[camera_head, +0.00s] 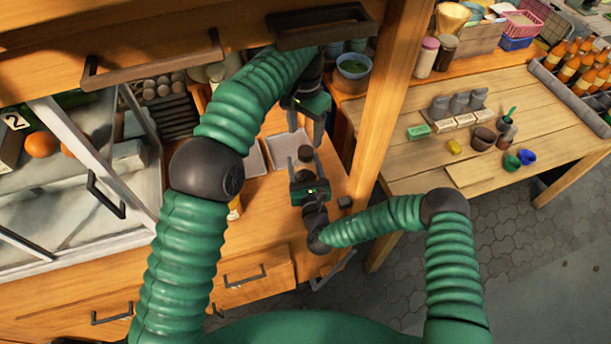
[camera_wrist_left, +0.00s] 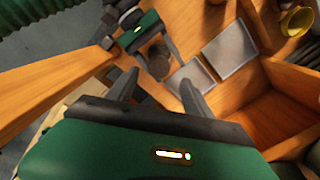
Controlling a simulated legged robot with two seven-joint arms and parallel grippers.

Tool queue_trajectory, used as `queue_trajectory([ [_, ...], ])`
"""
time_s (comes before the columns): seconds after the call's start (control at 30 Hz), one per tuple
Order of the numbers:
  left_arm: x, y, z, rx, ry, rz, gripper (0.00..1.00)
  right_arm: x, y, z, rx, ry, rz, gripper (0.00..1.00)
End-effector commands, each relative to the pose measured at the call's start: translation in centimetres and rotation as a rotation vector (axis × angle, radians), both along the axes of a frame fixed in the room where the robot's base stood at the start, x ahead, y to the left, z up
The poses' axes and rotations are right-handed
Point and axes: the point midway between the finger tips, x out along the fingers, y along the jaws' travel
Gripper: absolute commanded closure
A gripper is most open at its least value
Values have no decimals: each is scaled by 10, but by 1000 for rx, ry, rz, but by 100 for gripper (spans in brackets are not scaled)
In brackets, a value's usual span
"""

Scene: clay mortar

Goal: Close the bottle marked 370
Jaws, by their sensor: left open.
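A dark brown round-topped object (camera_head: 305,154) stands on the wooden counter between the fingers of my right gripper (camera_head: 305,167). It also shows in the left wrist view (camera_wrist_left: 158,62). I cannot tell whether the fingers touch it. My left gripper (camera_head: 306,136) is open and empty, its fingers pointing down just above and behind this object. In the left wrist view its two fingers (camera_wrist_left: 158,86) spread on either side below the object. No number 370 is readable. A bottle with a yellow-orange label (camera_head: 235,209) is partly hidden behind my left arm.
Shallow grey trays (camera_head: 283,152) lie beside the object. A small dark block (camera_head: 344,202) sits near the counter's edge. A wooden post (camera_head: 395,95) rises at the right. A glass cabinet (camera_head: 75,180) stands left, and a bowl (camera_head: 354,66) is behind.

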Motion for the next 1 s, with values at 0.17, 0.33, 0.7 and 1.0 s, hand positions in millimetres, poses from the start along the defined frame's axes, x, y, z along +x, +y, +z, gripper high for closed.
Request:
queue_trajectory([
  [0.17, 0, -1, 9, 3, -2, 427, 41, 0, -1, -1, -1, 2, -1, 100],
  [0.33, 0, -1, 13, 3, -4, 595, 41, 0, -1, -1, -1, 2, -1, 100],
  [0.7, 0, -1, 10, 4, -2, 604, 41, 0, -1, -1, -1, 2, -1, 100],
  [1.0, -1, -1, -35, 5, 1, 603, 41, 0, -1, -1, -1, 2, -1, 100],
])
